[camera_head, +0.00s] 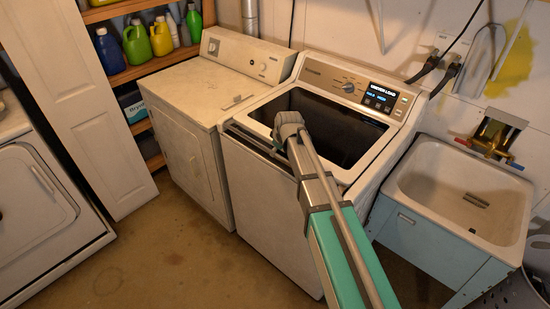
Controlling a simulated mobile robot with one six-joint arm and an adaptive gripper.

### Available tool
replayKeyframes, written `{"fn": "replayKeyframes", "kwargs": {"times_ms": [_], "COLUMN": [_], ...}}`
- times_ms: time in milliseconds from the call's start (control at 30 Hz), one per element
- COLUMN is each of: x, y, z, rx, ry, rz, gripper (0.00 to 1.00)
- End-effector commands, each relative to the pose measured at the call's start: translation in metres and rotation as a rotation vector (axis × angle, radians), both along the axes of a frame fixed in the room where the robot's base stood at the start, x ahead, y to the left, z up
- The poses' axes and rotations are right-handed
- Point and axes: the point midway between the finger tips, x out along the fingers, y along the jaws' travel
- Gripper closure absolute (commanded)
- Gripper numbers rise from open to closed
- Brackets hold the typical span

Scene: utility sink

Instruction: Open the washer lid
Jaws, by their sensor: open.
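The washer (265,215) is a pale top-loading machine in the middle of the view, with a lit control panel (378,97) at its back right. Its top has a large dark rectangular area inside a pale frame. I cannot tell whether this is a tinted lid (335,125) lying shut or an open tub. My gripper (284,128) is over the front left part of the washer top, near the front edge of the dark area. It is open, with nothing seen in it. My arm hides part of the washer's front and top, and contact cannot be told.
A pale dryer (187,155) stands close against the washer's left side. A utility sink (420,175) with a blue cabinet is at the right. Shelves with bottles (160,38) and a white door (85,110) are at the left. Bare floor (165,255) lies in front.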

Motion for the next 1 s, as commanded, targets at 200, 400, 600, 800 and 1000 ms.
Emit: {"fn": "replayKeyframes", "kwargs": {"times_ms": [200, 400, 600, 800, 1000], "x": [0.008, 0.013, 0.015, 0.015, 0.015], "y": [0.004, 0.006, 0.008, 0.008, 0.008], "z": [-0.02, -0.031, -0.036, -0.036, -0.036], "rx": [0.0, 0.0, 0.0, 0.0, 0.0], "ry": [0.0, 0.0, 0.0, 0.0, 0.0], "rz": [0.0, 0.0, 0.0, 0.0, 0.0], "gripper": [0.39, 0.39, 0.39, 0.39, 0.45]}}
